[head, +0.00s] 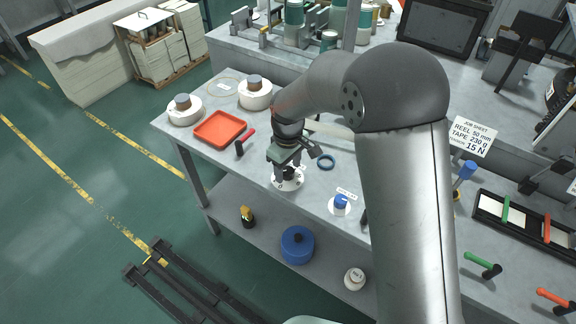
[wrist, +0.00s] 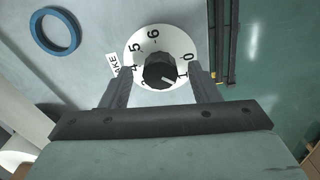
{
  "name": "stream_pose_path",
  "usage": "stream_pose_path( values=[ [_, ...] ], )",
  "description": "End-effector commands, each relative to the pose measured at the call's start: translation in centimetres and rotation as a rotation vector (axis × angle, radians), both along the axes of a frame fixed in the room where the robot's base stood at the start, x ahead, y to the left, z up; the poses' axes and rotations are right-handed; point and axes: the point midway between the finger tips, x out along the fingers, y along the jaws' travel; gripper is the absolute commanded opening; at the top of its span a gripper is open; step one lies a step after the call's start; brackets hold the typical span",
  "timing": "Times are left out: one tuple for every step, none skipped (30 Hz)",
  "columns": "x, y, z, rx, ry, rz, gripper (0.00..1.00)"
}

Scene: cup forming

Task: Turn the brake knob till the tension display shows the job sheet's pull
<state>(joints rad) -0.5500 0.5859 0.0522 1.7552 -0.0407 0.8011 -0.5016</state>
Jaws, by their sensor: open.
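The brake knob (wrist: 160,70) is a black faceted knob on a white numbered dial (wrist: 143,42). Its white line points to the lower right, close to the 1. The dial also shows in the head view (head: 288,183), partly hidden by my gripper (head: 291,164). In the wrist view my open gripper (wrist: 161,80) has one finger on each side of the knob; contact cannot be told. The job sheet (head: 473,136) reads reel 50 mm, tape 230 g, tension 15 N. I cannot make out a tension display reading in either view.
A blue ring (wrist: 55,31) lies near the dial. On the bench are a red tray (head: 219,129), a red-handled tool (head: 245,141), white reels (head: 255,94) and a blue knob (head: 341,202) on a white base. A dark screen (head: 440,25) stands at the back.

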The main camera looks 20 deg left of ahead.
Motion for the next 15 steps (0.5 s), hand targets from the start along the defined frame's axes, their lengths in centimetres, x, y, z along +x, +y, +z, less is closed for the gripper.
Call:
stream_pose_path(
  values=[
    [-0.02, -0.01, -0.21, 0.0, 0.001, 0.0, 0.56],
    [-0.02, -0.01, -0.28, -0.001, 0.0, 0.0, 0.56],
    [-0.01, -0.02, -0.35, -0.001, 0.0, 0.0, 0.56],
    [-0.01, -0.02, -0.37, 0.0, 0.0, 0.0, 0.56],
    [-0.01, -0.02, -0.38, 0.0, 0.0, 0.0, 0.56],
    [0.0, -0.01, -0.37, 0.0, 0.0, 0.0, 0.56],
    [0.0, -0.01, -0.37, 0.0, 0.0, 0.0, 0.56],
    [0.0, -0.01, -0.36, 0.0, 0.0, 0.0, 0.56],
    [0.0, -0.01, -0.36, 0.0, 0.0, 0.0, 0.56],
    [0.0, -0.01, -0.35, 0.0, 0.0, 0.0, 0.5],
    [0.0, -0.01, -0.35, 0.0, 0.0, 0.0, 0.42],
    [0.0, -0.01, -0.34, 0.0, 0.0, 0.0, 0.31],
    [0.0, -0.01, -0.34, 0.0, 0.0, 0.0, 0.22],
    [0.0, -0.01, -0.33, 0.0, 0.0, 0.0, 0.14],
    [0.0, -0.01, -0.33, 0.0, 0.0, 0.0, 0.11]
  ],
)
